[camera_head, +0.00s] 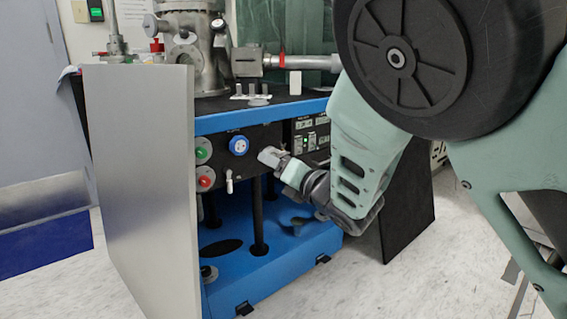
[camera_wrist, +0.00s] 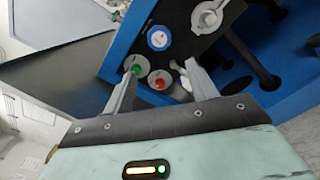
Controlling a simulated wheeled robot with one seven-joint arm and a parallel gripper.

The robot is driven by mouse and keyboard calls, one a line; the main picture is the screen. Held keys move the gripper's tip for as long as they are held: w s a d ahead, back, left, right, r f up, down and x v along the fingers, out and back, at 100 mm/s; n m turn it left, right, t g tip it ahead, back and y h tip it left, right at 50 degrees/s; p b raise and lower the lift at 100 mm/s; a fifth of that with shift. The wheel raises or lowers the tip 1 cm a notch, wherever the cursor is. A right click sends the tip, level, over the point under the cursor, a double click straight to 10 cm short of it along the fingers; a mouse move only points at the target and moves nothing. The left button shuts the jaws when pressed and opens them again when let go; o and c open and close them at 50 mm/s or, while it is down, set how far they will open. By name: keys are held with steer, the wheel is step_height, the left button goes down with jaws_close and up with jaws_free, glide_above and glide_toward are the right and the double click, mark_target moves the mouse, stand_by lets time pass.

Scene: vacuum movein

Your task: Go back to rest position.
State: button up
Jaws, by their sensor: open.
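Whether a finger touches the panel cannot be told.
A grey side panel (camera_head: 145,190) stands at the machine's left. A small white lever (camera_head: 229,181) hangs below the knob. A steel chamber (camera_head: 190,45) and pipe (camera_head: 300,62) sit on top. Pale floor (camera_head: 300,285) is open in front.

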steer(key=shift+v, duration=0.9)
steer(key=s+d+f+m+g+h+p, duration=0.1)
steer(key=s+d+f+m+g+h, duration=0.2)
steer(key=m, duration=0.4)
steer(key=s+d+f+m+g+h+p, duration=0.1)
steer(key=s+f+m+g+h, duration=0.15)
steer(key=s+m, duration=0.4)
steer(key=s+d+m+g+h+p, duration=0.15)
steer(key=s+m+g, duration=0.45)
steer(key=s, duration=0.6)
steer(key=s+d+m+g+h, duration=0.25)
steer(key=s+m, duration=0.45)
steer(key=s, duration=0.6)
step_height(320, 180, up, 39)
steer(key=d+g+p, duration=0.1)
steer(key=p, duration=3.6)
steer(key=shift+s+d+p, duration=0.15)
steer(key=shift+s+p, duration=0.15)
steer(key=shift+s, duration=0.1)
